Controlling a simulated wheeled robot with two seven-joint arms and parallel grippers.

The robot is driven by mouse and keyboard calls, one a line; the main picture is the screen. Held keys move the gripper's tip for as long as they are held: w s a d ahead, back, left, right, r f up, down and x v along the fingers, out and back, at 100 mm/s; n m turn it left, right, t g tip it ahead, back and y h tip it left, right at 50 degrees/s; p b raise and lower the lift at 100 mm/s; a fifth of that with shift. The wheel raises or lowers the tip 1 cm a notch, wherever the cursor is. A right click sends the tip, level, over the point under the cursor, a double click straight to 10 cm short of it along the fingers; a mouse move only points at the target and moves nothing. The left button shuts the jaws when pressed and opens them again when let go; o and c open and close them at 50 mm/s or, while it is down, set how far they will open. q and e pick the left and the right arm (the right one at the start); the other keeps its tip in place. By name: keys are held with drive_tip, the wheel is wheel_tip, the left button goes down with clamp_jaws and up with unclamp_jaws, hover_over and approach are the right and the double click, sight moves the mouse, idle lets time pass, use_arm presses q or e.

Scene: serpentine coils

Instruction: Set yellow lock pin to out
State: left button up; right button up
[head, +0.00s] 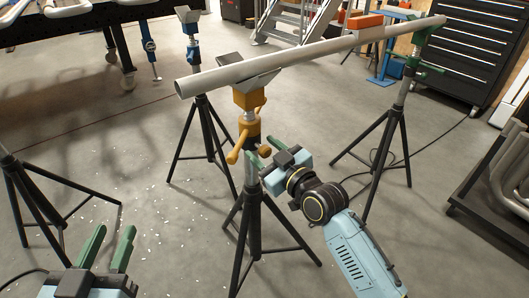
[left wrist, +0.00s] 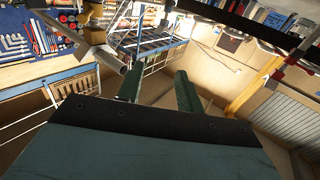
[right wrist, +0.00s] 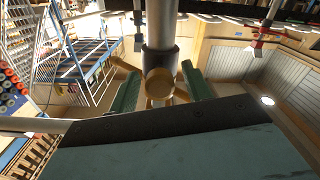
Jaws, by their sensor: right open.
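The yellow lock pin shows as a round knob (right wrist: 159,84) on the yellow stand's post in the right wrist view. It also shows in the head view (head: 265,151), beside the post. My right gripper (head: 261,158) is open, its green fingers on either side of the knob in the right wrist view; contact cannot be told. The yellow stand (head: 249,97) also has a yellow curved handle (head: 237,149) left of the post. I cannot tell the pin's in or out state. My left gripper (head: 108,249) is open and empty at the lower left, away from the stand.
Tripod legs spread over the floor. A dark tool cabinet (head: 478,50) stands at the back right.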

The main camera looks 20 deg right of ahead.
use_arm(q)
drive_tip(key=shift+r, duration=0.1)
use_arm(e)
clamp_jaws()
idle(0.3)
